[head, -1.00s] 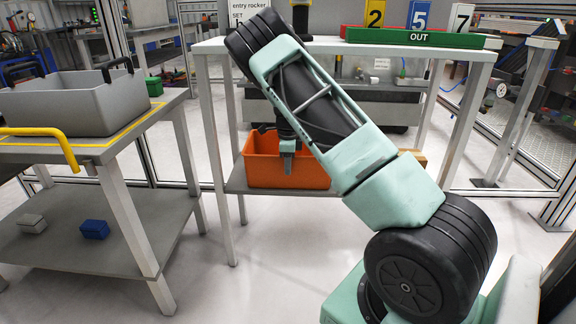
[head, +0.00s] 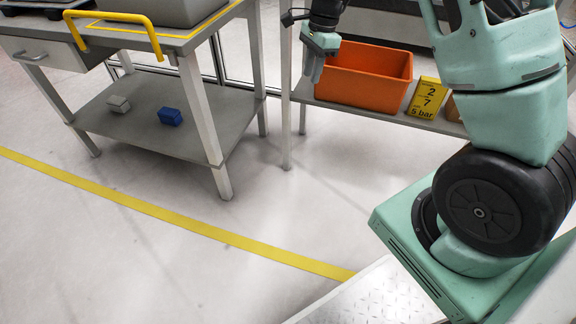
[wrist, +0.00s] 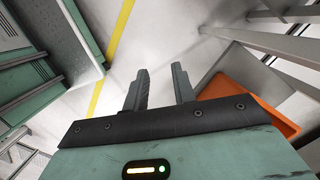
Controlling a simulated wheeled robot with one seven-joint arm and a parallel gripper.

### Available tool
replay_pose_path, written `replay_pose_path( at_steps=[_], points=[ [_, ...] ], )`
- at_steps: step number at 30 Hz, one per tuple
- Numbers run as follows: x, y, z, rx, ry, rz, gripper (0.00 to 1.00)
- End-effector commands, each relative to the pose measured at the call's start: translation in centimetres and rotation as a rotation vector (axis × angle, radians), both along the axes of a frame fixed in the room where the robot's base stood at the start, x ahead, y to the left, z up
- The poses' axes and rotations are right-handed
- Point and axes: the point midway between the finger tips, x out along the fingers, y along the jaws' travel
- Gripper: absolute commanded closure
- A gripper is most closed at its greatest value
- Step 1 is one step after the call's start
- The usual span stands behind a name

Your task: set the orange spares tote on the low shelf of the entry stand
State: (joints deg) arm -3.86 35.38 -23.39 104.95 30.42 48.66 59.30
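The orange spares tote (head: 368,88) sits upright on the low shelf (head: 430,122) of the entry stand, near the shelf's left end. My gripper (head: 311,72) is in front of the tote's left side, pointing down. In the wrist view my gripper (wrist: 160,80) has its two fingers apart with only floor between them. The tote (wrist: 245,100) shows there to the right of the fingers, apart from them. The tote looks empty inside from the head view, though part of its inside is hidden.
A yellow sign (head: 424,97) reading "2 7 5 bar" stands on the shelf right of the tote. A grey workbench (head: 190,42) is at left, with a grey block (head: 118,104) and a blue block (head: 170,117) on its lower shelf. The floor between is clear.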

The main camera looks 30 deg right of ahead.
Motion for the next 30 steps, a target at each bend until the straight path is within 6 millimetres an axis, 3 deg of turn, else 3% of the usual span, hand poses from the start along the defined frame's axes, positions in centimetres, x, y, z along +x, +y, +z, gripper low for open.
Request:
replay_pose_path(
  at_steps=[1, 3, 5, 6, 10, 12, 15, 18, 22, 30],
  points=[
    [-1.6, 4.8, 1.4, 0.031, -0.024, 0.189, 0.74],
    [-4.5, 10.9, 2.9, 0.06, -0.057, 0.477, 0.74],
    [-7.7, 15.5, 4.2, 0.075, -0.09, 0.74, 0.74],
    [-10.3, 18.3, 5.1, 0.08, -0.116, 0.926, 0.74],
    [-19.2, 24.6, 7.0, 0.061, -0.19, 1.515, 0.74],
    [-23.4, 26.0, 7.4, 0.034, -0.219, 1.787, 0.74],
    [-27.8, 26.7, 7.5, -0.01, -0.242, 2.086, 0.74],
    [-30.3, 26.7, 7.3, -0.044, -0.249, 2.268, 0.74],
    [-31.3, 26.6, 7.2, -0.062, -0.251, 2.353, 0.74],
    [-31.2, 26.6, 7.2, -0.06, -0.251, 2.351, 0.74]
  ],
)
